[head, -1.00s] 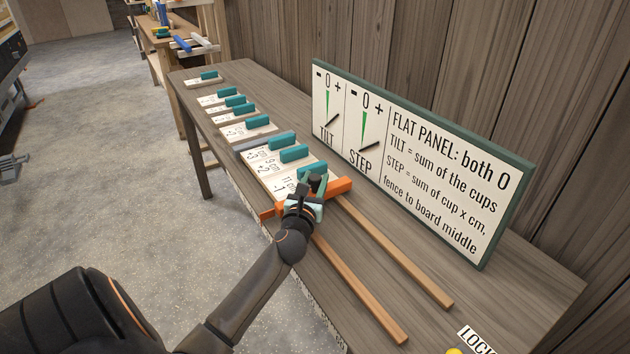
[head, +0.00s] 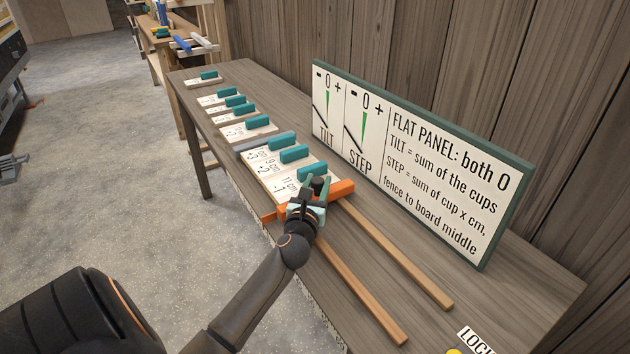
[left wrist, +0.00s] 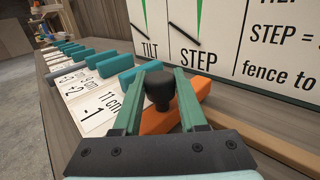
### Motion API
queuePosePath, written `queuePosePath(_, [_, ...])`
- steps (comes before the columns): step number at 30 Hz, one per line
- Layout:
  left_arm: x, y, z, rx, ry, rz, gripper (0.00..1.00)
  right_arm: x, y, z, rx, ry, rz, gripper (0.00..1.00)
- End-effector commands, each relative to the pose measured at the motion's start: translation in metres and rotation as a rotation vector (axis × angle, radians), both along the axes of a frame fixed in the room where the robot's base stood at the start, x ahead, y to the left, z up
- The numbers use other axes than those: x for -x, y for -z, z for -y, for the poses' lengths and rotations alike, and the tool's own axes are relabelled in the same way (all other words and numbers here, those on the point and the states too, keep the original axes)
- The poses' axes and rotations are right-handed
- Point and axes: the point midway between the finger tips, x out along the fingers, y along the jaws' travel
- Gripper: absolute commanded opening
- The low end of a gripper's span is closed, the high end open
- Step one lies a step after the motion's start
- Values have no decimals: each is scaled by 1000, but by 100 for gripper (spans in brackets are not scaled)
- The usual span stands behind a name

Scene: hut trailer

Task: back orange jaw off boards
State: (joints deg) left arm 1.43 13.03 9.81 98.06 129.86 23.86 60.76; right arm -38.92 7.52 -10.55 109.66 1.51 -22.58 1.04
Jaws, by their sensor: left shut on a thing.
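The orange jaw (head: 342,188) lies across the two wooden rails, at the near end of a row of white boards. A black knob (left wrist: 160,86) stands up from it. My left gripper (head: 318,190) is shut on this knob, with a green finger on each side in the left wrist view (left wrist: 158,100). The nearest board, marked 11 cm and -1 (left wrist: 98,108), lies beside the jaw. My gripper hides part of their meeting edge, so I cannot tell whether they touch. My right gripper is not in view.
A panel (head: 420,160) stands behind; its TILT and STEP needles lean up-left, off the green marks. Teal blocks (head: 291,153) sit on the boards. Two wooden rails (head: 400,255) run toward the front, bare there. Several loose boards (head: 245,130) lie farther along the bench (head: 215,160).

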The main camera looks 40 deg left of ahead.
Motion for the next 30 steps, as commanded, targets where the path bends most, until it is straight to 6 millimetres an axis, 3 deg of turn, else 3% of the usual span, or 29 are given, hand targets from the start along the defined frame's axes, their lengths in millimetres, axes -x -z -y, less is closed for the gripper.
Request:
queuePosePath(3, [8, 2, 29, 10, 5, -4, 0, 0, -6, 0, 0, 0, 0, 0])
queuePosePath(9, [18, 3, 66, 8, 5, -4, 0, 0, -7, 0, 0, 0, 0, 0])
queuePosePath(13, [21, 2, 75, 5, 3, -3, 0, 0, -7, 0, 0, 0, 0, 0])
queuePosePath(22, [22, 1, 75, 4, 1, -3, 0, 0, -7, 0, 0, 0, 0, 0])
queuePosePath(23, [22, 1, 75, 4, 1, -3, 45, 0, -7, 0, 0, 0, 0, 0])
queuePosePath(30, [22, 1, 75, 2, 1, -2, 72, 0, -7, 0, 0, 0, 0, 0])
